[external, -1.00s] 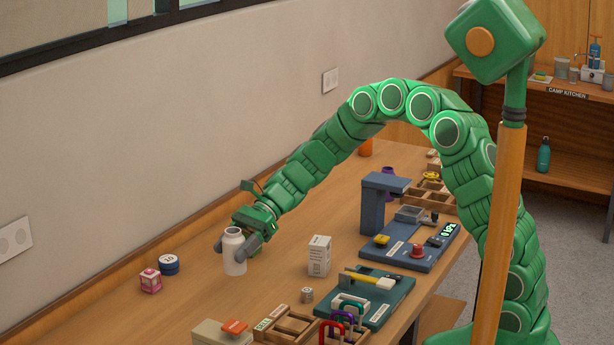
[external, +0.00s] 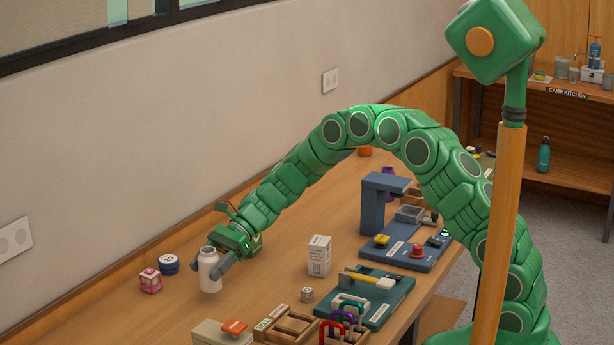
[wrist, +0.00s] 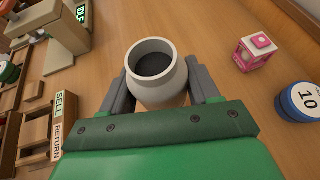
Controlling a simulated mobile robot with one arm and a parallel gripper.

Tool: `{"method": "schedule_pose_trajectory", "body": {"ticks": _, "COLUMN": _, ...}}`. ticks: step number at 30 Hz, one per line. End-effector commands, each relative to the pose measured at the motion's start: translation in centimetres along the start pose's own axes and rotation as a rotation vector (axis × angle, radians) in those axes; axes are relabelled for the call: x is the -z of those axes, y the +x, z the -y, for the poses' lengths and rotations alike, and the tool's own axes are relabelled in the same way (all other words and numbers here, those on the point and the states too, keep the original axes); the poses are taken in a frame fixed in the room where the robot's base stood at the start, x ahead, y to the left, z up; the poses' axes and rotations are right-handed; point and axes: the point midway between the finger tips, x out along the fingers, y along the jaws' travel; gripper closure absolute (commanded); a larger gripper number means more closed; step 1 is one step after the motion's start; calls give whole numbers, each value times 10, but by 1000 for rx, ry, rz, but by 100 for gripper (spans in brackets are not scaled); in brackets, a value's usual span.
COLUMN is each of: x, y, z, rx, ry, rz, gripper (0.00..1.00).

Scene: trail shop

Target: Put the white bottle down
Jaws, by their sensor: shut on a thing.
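The white bottle (external: 209,271) is upright between the two grey fingers of my gripper (external: 211,267), over the left part of the wooden bench. My gripper is shut on it. In the wrist view the bottle (wrist: 158,72) shows its open round mouth and dark inside, with a finger of my gripper (wrist: 158,92) on each side. Whether the bottle's base touches the bench or hangs just above it, I cannot tell.
A blue round weight (external: 169,264) and a pink box (external: 151,281) stand left of the bottle. A white carton (external: 319,256) and a small can (external: 307,295) stand to its right. A wooden tray (external: 290,328) lies in front. Bare bench (external: 262,285) lies between.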

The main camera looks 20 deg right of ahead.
Motion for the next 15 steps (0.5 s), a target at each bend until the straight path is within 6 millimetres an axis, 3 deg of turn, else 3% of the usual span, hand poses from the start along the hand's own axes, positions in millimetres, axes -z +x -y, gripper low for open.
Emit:
{"method": "schedule_pose_trajectory", "body": {"ticks": 9, "x": 28, "y": 15, "z": 4, "rx": -2, "ry": 3, "rz": 1, "gripper": 77}}
{"method": "schedule_pose_trajectory", "body": {"ticks": 15, "x": 32, "y": 17, "z": 4, "rx": 0, "ry": 0, "rz": 1, "gripper": 77}}
